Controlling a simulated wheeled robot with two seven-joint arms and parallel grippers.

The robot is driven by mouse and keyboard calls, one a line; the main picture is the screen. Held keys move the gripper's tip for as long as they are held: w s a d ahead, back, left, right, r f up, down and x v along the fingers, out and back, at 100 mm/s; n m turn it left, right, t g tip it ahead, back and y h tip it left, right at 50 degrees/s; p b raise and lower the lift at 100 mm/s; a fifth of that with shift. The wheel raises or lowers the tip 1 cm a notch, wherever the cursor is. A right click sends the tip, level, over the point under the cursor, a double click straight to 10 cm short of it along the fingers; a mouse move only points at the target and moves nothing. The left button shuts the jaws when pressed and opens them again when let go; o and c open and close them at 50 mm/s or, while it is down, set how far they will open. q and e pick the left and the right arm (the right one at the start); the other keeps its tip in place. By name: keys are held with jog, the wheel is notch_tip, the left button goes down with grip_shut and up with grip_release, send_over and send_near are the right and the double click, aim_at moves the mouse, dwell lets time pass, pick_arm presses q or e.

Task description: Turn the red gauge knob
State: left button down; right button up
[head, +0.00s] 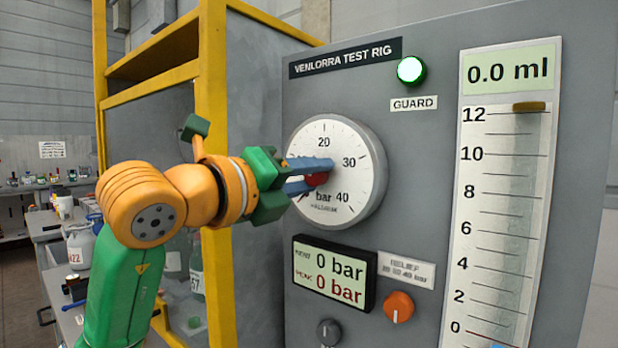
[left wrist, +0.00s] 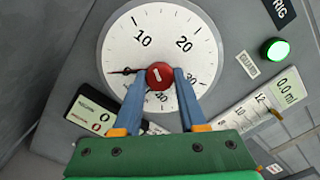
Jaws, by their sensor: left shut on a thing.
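The red gauge knob (head: 316,180) sits at the centre of the round white gauge (head: 345,140) on the grey panel. In the left wrist view the knob (left wrist: 159,76) shows between the fingers, with a thin dark needle pointing left on the dial (left wrist: 150,30). My left gripper (head: 314,175) has its blue fingers on either side of the knob and is shut on it; the left wrist view also shows this gripper (left wrist: 160,80). The fingers hide part of the dial. My right gripper is not in view.
The panel also bears a lit green guard lamp (head: 410,70), a bar display reading 0 (head: 370,290), an orange relief knob (head: 398,306), a grey knob (head: 328,332) and a tall ml scale (head: 500,180). A yellow frame (head: 212,200) stands behind my left arm.

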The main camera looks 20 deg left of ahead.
pick_arm(q)
jog(key=shift+c, duration=2.3)
grip_release()
jog(key=shift+w, duration=0.1)
jog(key=shift+s+f, duration=0.1)
jog(key=shift+s, duration=0.1)
jog(key=b+v, duration=0.2)
jog(key=v, duration=0.4)
jog(key=shift+s+a, duration=0.15)
jog(key=shift+s, duration=0.2)
